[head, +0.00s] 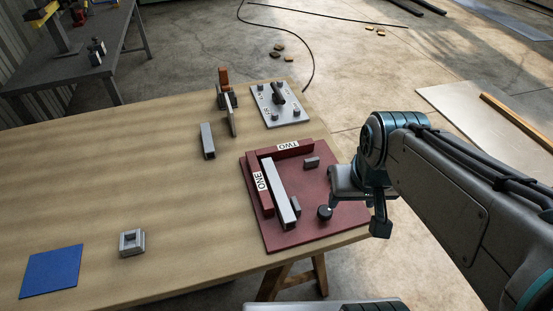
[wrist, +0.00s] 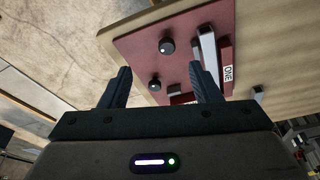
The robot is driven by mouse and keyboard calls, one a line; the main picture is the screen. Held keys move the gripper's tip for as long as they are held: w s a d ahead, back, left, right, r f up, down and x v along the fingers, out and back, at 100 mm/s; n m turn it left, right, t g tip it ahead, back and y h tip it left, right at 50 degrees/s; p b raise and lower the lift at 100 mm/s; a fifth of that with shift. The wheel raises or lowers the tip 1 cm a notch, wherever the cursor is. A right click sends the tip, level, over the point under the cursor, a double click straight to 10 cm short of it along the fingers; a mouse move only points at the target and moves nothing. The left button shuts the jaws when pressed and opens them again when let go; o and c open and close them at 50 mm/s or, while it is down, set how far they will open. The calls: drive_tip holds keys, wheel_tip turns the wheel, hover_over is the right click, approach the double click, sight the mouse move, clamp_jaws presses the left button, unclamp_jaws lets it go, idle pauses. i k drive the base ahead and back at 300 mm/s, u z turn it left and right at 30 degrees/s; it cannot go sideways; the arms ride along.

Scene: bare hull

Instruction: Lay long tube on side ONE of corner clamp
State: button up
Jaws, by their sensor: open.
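The corner clamp is a dark red plate (head: 325,212) near the table's right edge, with raised red fences labelled ONE and TWO. The long tube (head: 279,192), a light grey square bar, lies on the plate along the inner side of fence ONE (head: 254,172). It also shows in the wrist view (wrist: 207,45), partly behind a finger. A small grey block stands beside the tube, and a black knob (head: 324,212) is near the plate's front. My gripper (head: 360,205) is open and empty, over the plate's right edge, apart from the tube.
A shorter grey tube (head: 207,141) lies behind the clamp, near an upright rack (head: 229,110) and a grey plate with pegs (head: 268,112). A grey square block (head: 132,242) and a blue mat (head: 51,271) are at left. The table's middle is clear.

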sight(288, 219)
drive_tip(key=z, duration=0.05)
drive_tip(key=k, duration=1.15)
drive_tip(key=u, duration=0.8)
drive_tip(key=i, duration=0.95)
drive_tip(key=z, duration=0.3)
